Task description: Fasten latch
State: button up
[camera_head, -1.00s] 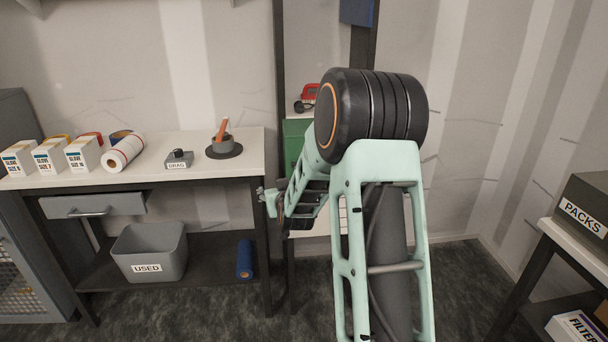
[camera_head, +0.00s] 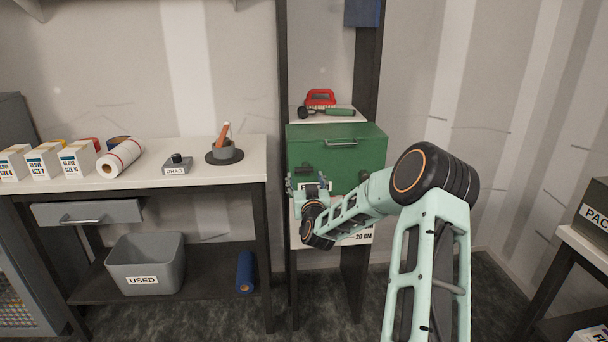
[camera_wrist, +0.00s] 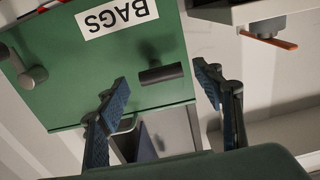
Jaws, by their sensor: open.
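A green box (camera_head: 360,138) with a pale handle on its upper front stands on the narrow rack. A short dark lever (camera_head: 305,168), perhaps the latch, sits at the left of its front. In the wrist view the picture is upside down: the box front (camera_wrist: 85,75) bears a BAGS label, the dark lever (camera_wrist: 160,74) lies crosswise, and a grey knob (camera_wrist: 33,76) is at the left. My gripper (camera_head: 308,188) is low in front of the box's left side. Its blue-padded fingers (camera_wrist: 162,82) are open, apart on either side of the lever in the picture; no contact is visible.
Dark rack posts (camera_head: 282,80) flank the box closely. The bench at left holds a DRAG block (camera_head: 177,165) and a dark round dish (camera_head: 224,155).

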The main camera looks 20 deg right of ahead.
aim_at(303, 168)
jog(key=shift+x, duration=2.2)
jog(key=c, duration=1.2)
jog(key=shift+o, duration=0.2)
